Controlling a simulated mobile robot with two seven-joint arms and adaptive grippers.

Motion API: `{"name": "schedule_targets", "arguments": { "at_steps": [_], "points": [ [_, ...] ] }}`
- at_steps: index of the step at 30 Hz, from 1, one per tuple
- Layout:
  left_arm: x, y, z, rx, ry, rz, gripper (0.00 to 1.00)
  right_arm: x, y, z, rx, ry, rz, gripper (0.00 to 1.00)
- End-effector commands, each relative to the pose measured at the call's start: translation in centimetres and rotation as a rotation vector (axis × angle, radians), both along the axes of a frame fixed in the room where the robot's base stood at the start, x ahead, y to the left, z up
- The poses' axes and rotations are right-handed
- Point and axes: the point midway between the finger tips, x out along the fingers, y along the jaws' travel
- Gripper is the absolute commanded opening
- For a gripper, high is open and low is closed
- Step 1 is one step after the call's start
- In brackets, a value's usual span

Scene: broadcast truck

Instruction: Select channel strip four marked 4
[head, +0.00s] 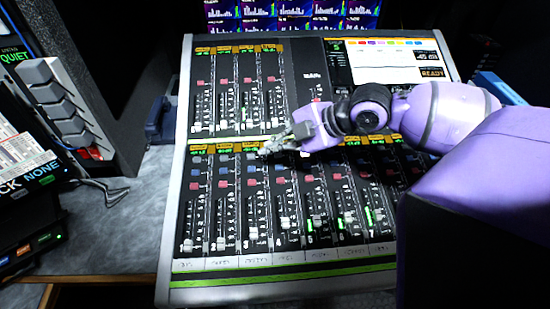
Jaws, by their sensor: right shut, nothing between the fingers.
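The mixing console (172,235) stands in the middle of the head view, with numbered channel strips in its lower bank. Channel strip four (283,205) has a small 4 printed low on it, a fader, a red button (280,181) and a label below. Its upper end is partly hidden by my right gripper (264,152). That gripper reaches in from the right, shut and empty, with its fingertips over the top of strips three and four. I cannot tell whether the tips touch the panel. My left gripper is not in view.
A console screen (390,60) sits at the upper right, with several meter displays (290,10) behind. An upper fader bank (237,95) lies beyond the gripper. A grey rack (60,100) and a box marked NONE (40,178) stand at the left. Bare desk (115,230) lies beside the console.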

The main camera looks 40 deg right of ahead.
Motion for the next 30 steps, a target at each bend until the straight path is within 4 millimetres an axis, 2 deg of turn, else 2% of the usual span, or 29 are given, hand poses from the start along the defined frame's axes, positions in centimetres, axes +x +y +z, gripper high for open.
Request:
{"name": "schedule_targets", "arguments": {
  "at_steps": [6, 30],
  "points": [
    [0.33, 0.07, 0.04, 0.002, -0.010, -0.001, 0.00, 0.29, -0.11, -1.36, -0.001, -0.005, 0.001, 0.00],
    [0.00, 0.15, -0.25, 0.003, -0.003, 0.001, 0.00, 0.30, -0.12, -1.35, 0.000, -0.005, 0.000, 0.00]
  ]
}}
